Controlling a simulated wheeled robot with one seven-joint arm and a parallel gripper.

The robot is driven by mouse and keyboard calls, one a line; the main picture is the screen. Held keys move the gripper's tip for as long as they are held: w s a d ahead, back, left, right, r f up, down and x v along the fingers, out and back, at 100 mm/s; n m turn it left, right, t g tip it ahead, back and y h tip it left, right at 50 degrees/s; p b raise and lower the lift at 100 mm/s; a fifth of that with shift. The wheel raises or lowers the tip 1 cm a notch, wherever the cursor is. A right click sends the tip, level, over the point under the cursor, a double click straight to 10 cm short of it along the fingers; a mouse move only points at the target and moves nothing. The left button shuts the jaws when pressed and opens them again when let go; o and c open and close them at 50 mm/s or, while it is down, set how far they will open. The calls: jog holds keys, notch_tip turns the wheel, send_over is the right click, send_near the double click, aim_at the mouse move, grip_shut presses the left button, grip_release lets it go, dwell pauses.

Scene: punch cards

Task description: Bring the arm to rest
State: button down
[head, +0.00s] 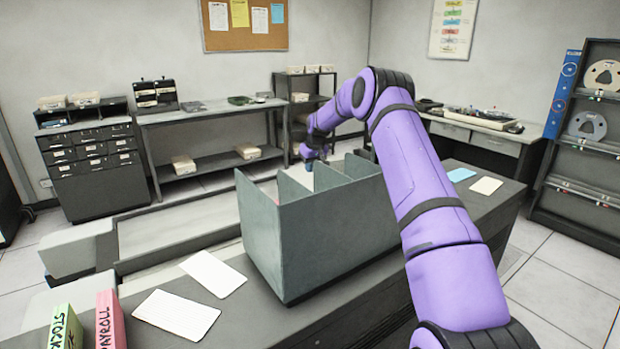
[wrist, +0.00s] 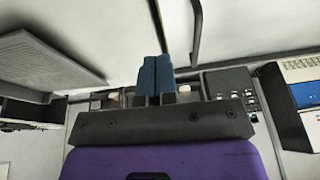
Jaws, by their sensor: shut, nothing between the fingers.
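My purple arm reaches from the lower right of the head view over the dark counter (head: 245,318). My gripper (head: 309,165) is above the far side of the grey divided bin (head: 262,235), small in the head view. In the wrist view my gripper (wrist: 155,62) shows its two blue fingers side by side, closed together with nothing between them. My arm hides part of the bin's right side.
Two white cards (head: 213,272) (head: 177,315) lie left of the bin. A green STOCK block (head: 66,330) and a pink PAYROLL block (head: 110,322) stand at the lower left. A blue card (head: 461,174) and a cream card (head: 486,185) lie right of my arm.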

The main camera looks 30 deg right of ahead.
jog(key=s+a+r, duration=0.5)
jog(key=r, duration=0.5)
jog(key=s+a+r, duration=0.5)
jog(key=s+r, duration=0.1)
jog(key=r, duration=0.5)
jog(key=s+a+r+h, duration=0.1)
jog(key=s+a+r, duration=0.35)
jog(key=s, duration=0.35)
jog(key=s+a+r, duration=0.4)
jog(key=s+a, duration=0.1)
jog(key=s, duration=0.3)
jog(key=s+a+f, duration=0.1)
jog(key=s+a, duration=0.1)
jog(key=s, duration=0.8)
jog(key=s+a+f+t, duration=0.1)
jog(key=s+a+f, duration=0.1)
jog(key=s, duration=0.9)
jog(key=s+a+f, duration=0.1)
jog(key=s+a, duration=0.2)
jog(key=s, duration=0.7)
jog(key=shift+s+f+t+y, duration=0.25)
jog(key=shift+f+t+y, duration=0.05)
jog(key=shift+f+t, duration=0.1)
